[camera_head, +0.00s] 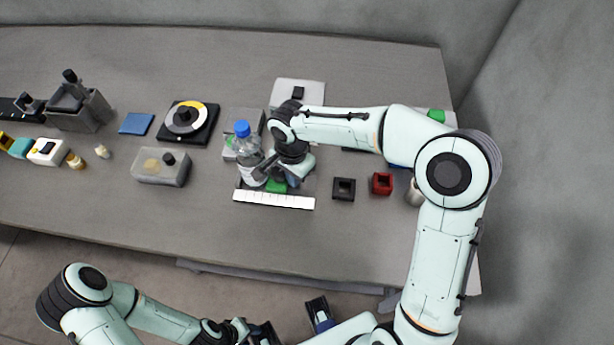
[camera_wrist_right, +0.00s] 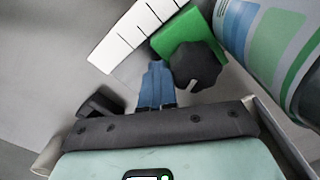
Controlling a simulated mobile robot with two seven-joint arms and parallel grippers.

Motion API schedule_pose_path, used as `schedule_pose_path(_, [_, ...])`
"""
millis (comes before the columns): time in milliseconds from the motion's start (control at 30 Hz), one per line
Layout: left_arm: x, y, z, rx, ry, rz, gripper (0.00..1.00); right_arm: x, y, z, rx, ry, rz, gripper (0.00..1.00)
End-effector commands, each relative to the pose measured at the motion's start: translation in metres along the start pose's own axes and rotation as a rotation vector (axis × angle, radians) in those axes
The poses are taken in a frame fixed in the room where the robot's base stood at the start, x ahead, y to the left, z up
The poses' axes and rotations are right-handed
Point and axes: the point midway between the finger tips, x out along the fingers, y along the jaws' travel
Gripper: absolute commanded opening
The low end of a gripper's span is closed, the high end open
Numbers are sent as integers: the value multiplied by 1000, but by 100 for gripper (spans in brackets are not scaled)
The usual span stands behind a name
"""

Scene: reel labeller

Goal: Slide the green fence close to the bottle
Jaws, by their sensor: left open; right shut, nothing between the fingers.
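The clear bottle with a blue cap (camera_head: 249,158) stands upright behind a white ruled strip (camera_head: 273,199). The green fence (camera_head: 277,186) sits behind the strip, just right of the bottle and partly hidden by my right gripper (camera_head: 288,178). In the right wrist view the green fence (camera_wrist_right: 188,36) lies between the white strip (camera_wrist_right: 135,33) and the bottle (camera_wrist_right: 270,45), with a black knob (camera_wrist_right: 195,66) at its near side. My right gripper's blue fingertips (camera_wrist_right: 156,72) are together and empty, beside the knob. My left gripper (camera_head: 291,323) is open below the table's front edge.
A black open box (camera_head: 343,189) and a red one (camera_head: 382,183) stand right of the strip. A grey block (camera_head: 161,166), a round dial (camera_head: 187,118) and a blue pad (camera_head: 136,123) are to the left. The table's front is clear.

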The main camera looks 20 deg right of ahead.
Motion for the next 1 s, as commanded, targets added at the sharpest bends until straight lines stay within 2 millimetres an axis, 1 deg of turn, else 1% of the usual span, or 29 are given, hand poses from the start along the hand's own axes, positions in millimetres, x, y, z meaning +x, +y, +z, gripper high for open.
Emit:
schedule_pose_path(67, [1, 0, 0, 0, 0, 0, 43, -2, -1, -1, 1, 1, -11, 0])
schedule_pose_path(300, [5, -2, 1, -1, -2, -1, 43, 0, 8, -6, 1, 2, -3, 0])
schedule_pose_path(467, [4, -2, 1, 0, -2, -1, 43, -2, 10, -6, 1, 1, -1, 0])
schedule_pose_path(567, [1, 0, 0, 0, 0, 0, 43, -6, 10, -6, 1, 1, -1, 0])
schedule_pose_path(1000, [-22, 9, -4, 4, 10, 3, 43, -42, 10, -7, 1, 2, 1, 0])
